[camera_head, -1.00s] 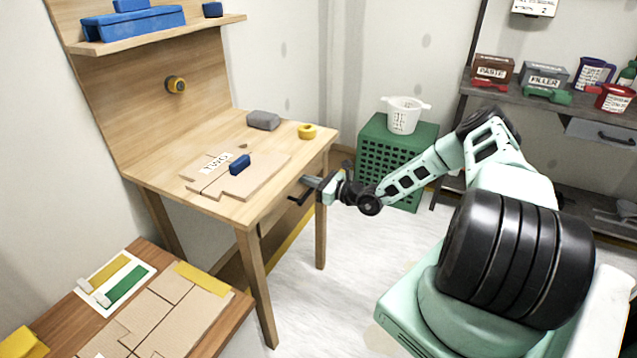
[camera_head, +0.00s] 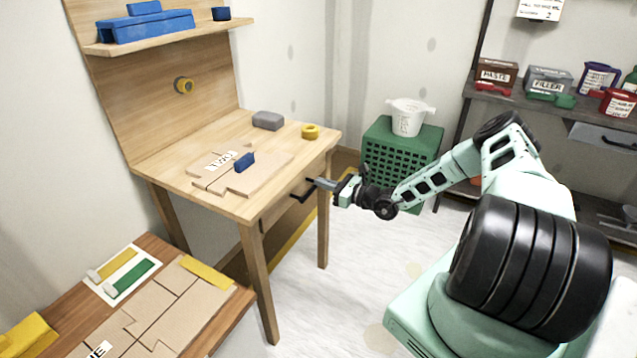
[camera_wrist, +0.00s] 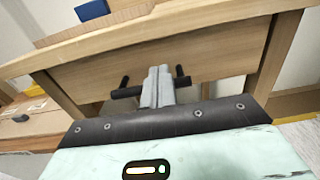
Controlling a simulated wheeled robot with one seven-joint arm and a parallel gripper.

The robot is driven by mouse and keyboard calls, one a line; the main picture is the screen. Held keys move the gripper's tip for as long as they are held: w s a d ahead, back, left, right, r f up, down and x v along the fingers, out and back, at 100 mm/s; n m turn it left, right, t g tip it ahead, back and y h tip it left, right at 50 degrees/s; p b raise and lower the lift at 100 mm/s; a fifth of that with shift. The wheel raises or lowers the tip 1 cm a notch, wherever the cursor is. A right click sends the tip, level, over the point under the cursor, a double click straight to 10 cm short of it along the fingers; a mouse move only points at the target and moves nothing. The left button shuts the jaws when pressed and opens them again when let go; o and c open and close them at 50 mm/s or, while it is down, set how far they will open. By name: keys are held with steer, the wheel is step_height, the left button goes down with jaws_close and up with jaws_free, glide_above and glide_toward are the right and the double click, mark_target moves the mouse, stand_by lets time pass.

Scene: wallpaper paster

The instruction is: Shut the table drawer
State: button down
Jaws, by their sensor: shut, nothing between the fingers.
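The wooden table (camera_head: 180,155) stands at the left centre of the head view. Its drawer front (camera_head: 283,200) sits under the top and also shows in the wrist view (camera_wrist: 215,75). A black bar handle (camera_head: 302,192) is on the drawer front. My gripper (camera_head: 312,182) is shut and empty, its fingertips at the handle. In the wrist view the fingers (camera_wrist: 158,85) reach over the middle of the handle (camera_wrist: 128,92) toward the drawer front. The fingers hide the handle's middle, and I cannot tell whether they touch the drawer front. The drawer front looks nearly level with the table frame.
Cardboard pieces with a blue block (camera_head: 244,162), a grey block (camera_head: 267,120) and a yellow tape roll (camera_head: 310,132) lie on the tabletop. A green crate (camera_head: 400,150) with a white bucket (camera_head: 408,117) stands behind my arm. A lower brown table (camera_head: 215,335) is front left.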

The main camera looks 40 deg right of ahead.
steer(key=v, duration=0.9)
steer(key=shift+d+f, duration=0.1)
steer(key=s+a+r+n+g+y+p, duration=0.1)
steer(key=s+a+r+n+g+y, duration=0.1)
steer(key=a+r+n+g, duration=0.6)
steer(key=s+a+r+n+g+y+p, duration=0.1)
steer(key=a+r+n+g+y, duration=0.3)
steer(key=a, duration=0.8)
steer(key=s+a+r+n+g+h+p, duration=0.15)
steer(key=a+r+n+g, duration=0.25)
steer(key=a+n, duration=0.45)
steer(key=s+a+r+n+h+p, duration=0.2)
steer(key=s+a+r+n+h, duration=0.3)
steer(key=s+r+n, duration=0.3)
steer(key=s+a+r+n+h+p, duration=0.2)
steer(key=s+a+r+n+h, duration=0.4)
steer(key=s+n, duration=0.4)
steer(key=shift+s+a+r+g, duration=0.3)
steer(key=shift+s+a+r, duration=0.5)
steer(key=shift+s, duration=2.2)
steer(key=shift+d+r+n, duration=0.2)
steer(key=shift+n, duration=0.05)
